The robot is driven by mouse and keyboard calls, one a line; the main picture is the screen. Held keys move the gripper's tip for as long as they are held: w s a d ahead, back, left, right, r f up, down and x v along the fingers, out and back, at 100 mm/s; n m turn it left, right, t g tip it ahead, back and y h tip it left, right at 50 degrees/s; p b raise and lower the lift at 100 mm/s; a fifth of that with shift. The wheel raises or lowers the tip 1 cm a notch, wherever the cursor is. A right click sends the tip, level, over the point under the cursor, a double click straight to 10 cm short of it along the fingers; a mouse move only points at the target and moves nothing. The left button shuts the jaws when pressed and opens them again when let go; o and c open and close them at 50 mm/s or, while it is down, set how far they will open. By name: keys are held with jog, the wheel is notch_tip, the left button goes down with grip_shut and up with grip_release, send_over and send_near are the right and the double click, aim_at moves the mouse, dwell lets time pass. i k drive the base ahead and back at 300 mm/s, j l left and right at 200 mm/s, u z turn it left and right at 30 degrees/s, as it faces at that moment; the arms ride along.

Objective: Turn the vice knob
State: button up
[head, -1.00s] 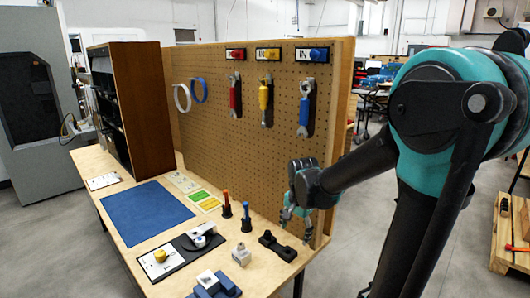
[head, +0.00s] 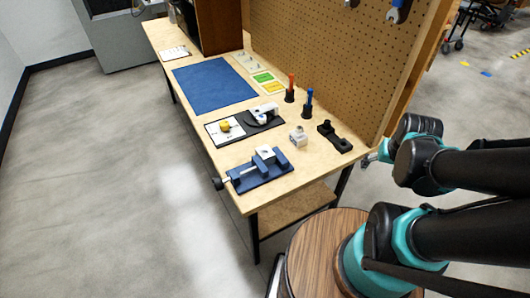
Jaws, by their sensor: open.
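The vice (head: 274,176) sits near the front end of the bench, with a blue base and pale grey blocks on top. Its dark knob (head: 217,184) is at the left end of a screw and sticks out at the bench's left edge. My gripper (head: 373,157) is right of the bench's right edge, well apart from the vice and knob. It is small and partly hidden by my wrist, and it appears empty.
On the bench (head: 180,54) are a blue mat (head: 213,84), a panel with a yellow knob (head: 225,126), a grey block (head: 298,137), a black holder (head: 335,138) and two upright screwdrivers. A pegboard (head: 320,60) stands along the right side. Open floor lies left.

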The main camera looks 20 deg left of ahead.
aim_at(219, 183)
jog(key=k+u, duration=0.1)
jog(key=u, duration=0.3)
jog(key=k+u, duration=0.1)
jog(key=u, duration=0.25)
jog(key=k+j+u, duration=0.1)
jog(key=u, duration=0.3)
jog(key=k+u, duration=0.1)
jog(key=u, duration=0.25)
jog(key=k+j+z, duration=0.1)
jog(key=j, duration=0.35)
jog(key=k+j+z, duration=0.1)
jog(key=j, duration=0.3)
jog(key=k+j+z, duration=0.1)
jog(key=j, duration=0.3)
jog(key=k+j+z, duration=0.1)
jog(key=k+j, duration=0.15)
jog(key=j, duration=0.15)
jog(key=k+j, duration=0.2)
jog(key=j, duration=0.2)
jog(key=k+j+z, duration=0.15)
jog(key=j, duration=0.2)
jog(key=k+j+z, duration=0.1)
jog(key=j, duration=0.3)
jog(key=k, duration=0.1)
